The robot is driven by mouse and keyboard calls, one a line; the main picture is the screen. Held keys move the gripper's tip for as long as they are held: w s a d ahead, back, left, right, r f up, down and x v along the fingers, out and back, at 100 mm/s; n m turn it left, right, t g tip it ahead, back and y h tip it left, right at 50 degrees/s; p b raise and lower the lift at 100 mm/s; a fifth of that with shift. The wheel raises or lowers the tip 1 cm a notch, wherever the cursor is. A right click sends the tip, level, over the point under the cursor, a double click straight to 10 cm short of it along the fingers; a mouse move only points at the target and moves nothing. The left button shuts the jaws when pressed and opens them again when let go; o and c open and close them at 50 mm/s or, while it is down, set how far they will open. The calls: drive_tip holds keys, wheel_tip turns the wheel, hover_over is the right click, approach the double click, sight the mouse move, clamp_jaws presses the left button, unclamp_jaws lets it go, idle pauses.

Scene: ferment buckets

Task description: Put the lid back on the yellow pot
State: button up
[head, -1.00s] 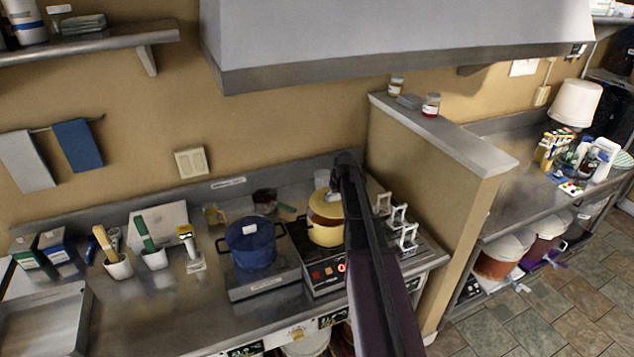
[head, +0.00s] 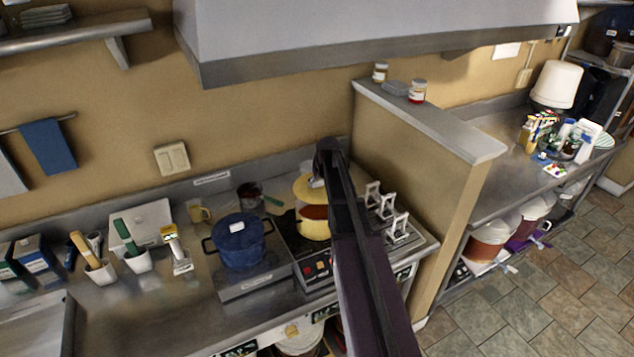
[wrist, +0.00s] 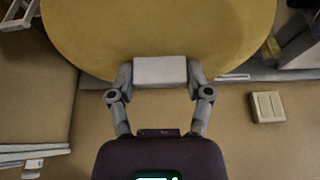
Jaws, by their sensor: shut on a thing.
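The yellow pot (head: 314,231) stands on the black hob at the right of the counter in the head view. Its top is partly uncovered and reddish contents show. The yellow lid (head: 306,189) is above and behind the pot's opening, apart from it. My gripper (head: 319,183) is shut on the lid's pale handle. In the wrist view my gripper (wrist: 160,75) grips the white block handle (wrist: 160,71) of the broad yellow lid (wrist: 160,30) from both sides. My arm hides the pot's right side in the head view.
A blue lidded pot (head: 239,243) stands left of the hob. White metal stands (head: 385,207) are right of my arm, before a partition wall (head: 420,150). The range hood (head: 350,40) hangs above.

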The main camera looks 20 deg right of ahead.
drive_tip(key=shift+f+b, duration=3.05)
drive_tip(key=shift+f, duration=0.05)
drive_tip(key=shift+f, duration=0.2)
idle(0.5)
drive_tip(key=o, duration=1.3)
drive_tip(key=shift+r, duration=0.15)
drive_tip(key=shift+r+p, duration=3.35)
drive_tip(key=shift+r, duration=0.05)
clamp_jaws()
